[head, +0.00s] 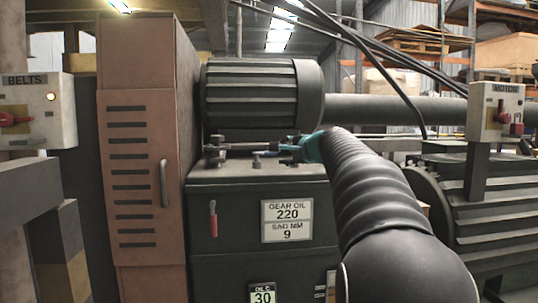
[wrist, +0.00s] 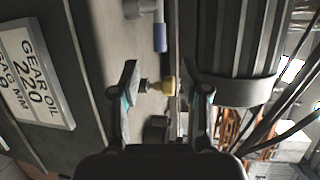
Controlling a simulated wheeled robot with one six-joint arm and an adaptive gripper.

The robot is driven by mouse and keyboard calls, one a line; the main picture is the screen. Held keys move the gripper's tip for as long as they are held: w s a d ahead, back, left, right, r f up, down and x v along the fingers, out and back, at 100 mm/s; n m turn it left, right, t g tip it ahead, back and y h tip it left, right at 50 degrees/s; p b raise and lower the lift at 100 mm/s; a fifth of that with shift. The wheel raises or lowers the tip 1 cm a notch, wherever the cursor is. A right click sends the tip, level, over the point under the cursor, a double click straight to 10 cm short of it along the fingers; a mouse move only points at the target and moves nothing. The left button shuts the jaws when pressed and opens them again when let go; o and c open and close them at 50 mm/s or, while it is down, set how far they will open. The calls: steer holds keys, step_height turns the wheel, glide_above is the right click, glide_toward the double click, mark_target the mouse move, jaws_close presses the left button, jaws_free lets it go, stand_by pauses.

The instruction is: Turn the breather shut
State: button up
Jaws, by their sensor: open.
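In the wrist view a small brass-yellow fitting on a dark stem (wrist: 164,84), which looks like the breather, sticks out from the grey tank top. My gripper (wrist: 163,78) is open, with one finger on each side of the fitting and gaps to both. I cannot tell how far the fitting is turned. In the head view my gripper (head: 308,148) shows teal above the gear oil tank (head: 245,270), at the right end of its top. The fitting cannot be made out clearly there.
A fitting with a blue-purple handle (wrist: 160,36) stands close by in the wrist view. A ribbed dark motor (head: 255,92) lies behind the tank top. A brown louvred cabinet (head: 135,150) stands left. Black cables (head: 370,55) hang at upper right.

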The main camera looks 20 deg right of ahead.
mark_target(271, 153)
steer(key=w, duration=0.3)
steer(key=w+f+p, duration=0.1)
steer(key=w, duration=0.2)
steer(key=w+f, duration=0.1)
steer(key=w, duration=0.3)
steer(key=shift+a+p, duration=0.2)
steer(key=shift+p, duration=0.1)
jaws_close()
